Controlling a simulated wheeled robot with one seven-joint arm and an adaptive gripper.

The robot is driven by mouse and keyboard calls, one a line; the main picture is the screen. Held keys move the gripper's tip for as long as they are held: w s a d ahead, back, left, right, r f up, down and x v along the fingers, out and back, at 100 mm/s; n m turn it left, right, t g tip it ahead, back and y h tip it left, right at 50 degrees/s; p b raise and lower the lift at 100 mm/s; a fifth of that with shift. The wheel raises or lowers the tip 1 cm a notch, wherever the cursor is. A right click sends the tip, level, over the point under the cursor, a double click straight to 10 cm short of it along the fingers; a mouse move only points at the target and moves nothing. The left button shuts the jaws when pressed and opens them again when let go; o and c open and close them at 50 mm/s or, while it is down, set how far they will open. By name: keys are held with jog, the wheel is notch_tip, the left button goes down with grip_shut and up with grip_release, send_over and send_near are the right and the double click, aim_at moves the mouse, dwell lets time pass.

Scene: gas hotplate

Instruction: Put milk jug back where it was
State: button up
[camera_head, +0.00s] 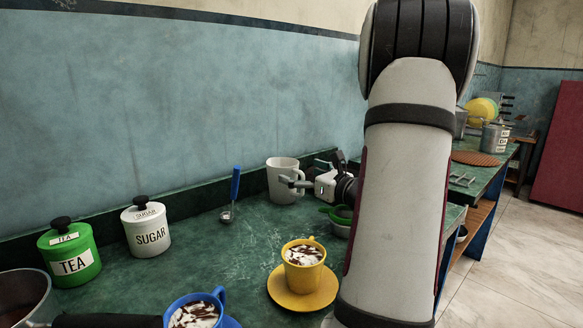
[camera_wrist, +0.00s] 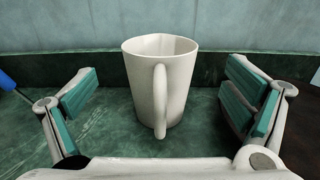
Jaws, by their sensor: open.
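The white milk jug (camera_head: 284,181) stands upright on the green worktop, close to the back wall. In the wrist view the jug (camera_wrist: 152,85) is centred, with its handle facing me. My gripper (camera_head: 299,184) is just right of the jug in the head view. In the wrist view my gripper (camera_wrist: 165,108) is open, with one teal-padded finger on each side of the jug and clear gaps to it. Part of my gripper is hidden behind my arm in the head view.
A blue-handled ladle (camera_head: 233,192) is left of the jug. A green tea tin (camera_head: 70,254) and white sugar tin (camera_head: 146,228) stand further left. A yellow cup (camera_head: 303,266) on a saucer and a blue cup (camera_head: 194,312) are in front. A green-handled strainer (camera_head: 340,217) lies near my arm.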

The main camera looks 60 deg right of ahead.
jog(key=p+v, duration=0.1)
jog(key=v, duration=0.6)
jog(key=shift+s, duration=0.1)
dwell(0.5)
